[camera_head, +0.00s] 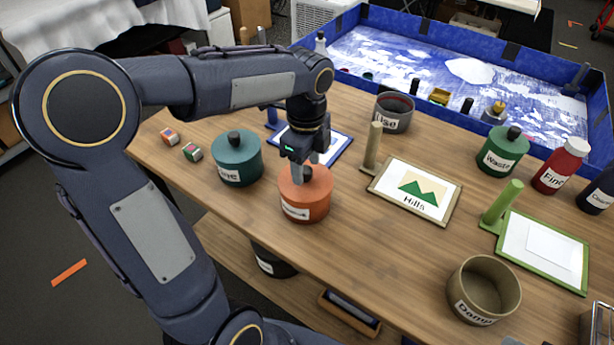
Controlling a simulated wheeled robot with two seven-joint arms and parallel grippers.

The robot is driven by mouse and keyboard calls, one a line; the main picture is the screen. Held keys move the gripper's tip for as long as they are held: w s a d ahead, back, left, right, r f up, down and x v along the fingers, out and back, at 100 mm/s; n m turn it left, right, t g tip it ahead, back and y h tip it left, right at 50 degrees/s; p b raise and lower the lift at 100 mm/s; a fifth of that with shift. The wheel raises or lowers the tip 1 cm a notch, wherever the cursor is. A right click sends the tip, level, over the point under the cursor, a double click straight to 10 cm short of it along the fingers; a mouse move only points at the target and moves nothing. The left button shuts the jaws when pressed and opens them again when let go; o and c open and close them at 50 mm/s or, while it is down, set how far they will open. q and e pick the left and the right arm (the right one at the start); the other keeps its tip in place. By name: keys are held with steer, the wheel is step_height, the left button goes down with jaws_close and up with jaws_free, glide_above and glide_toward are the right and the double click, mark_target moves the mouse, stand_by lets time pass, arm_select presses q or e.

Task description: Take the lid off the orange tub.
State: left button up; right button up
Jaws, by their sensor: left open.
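The orange tub (307,207) stands upright on the wooden table, with a white label on its front. Its orange lid (320,186) is on top, and a dark knob shows partly behind my fingers. My left gripper (302,175) points down over the lid, its fingers at the knob. It is open; whether the fingers touch the knob I cannot tell. My left arm comes in from the left and arches over the table. My right gripper is not in view.
A teal lidded tub (237,165) stands close left of the orange tub. A framed Hills picture (415,190) and a wooden post (373,148) are to the right. An open grey tub (394,112) is behind. Bare table (360,240) lies in front and right.

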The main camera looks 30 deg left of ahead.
arm_select(q)
step_height(320, 180, down, 2)
steer(key=shift+f, duration=0.1)
steer(key=c, duration=1)
steer(key=shift+c, duration=0.2)
steer(key=shift+r, duration=0.25)
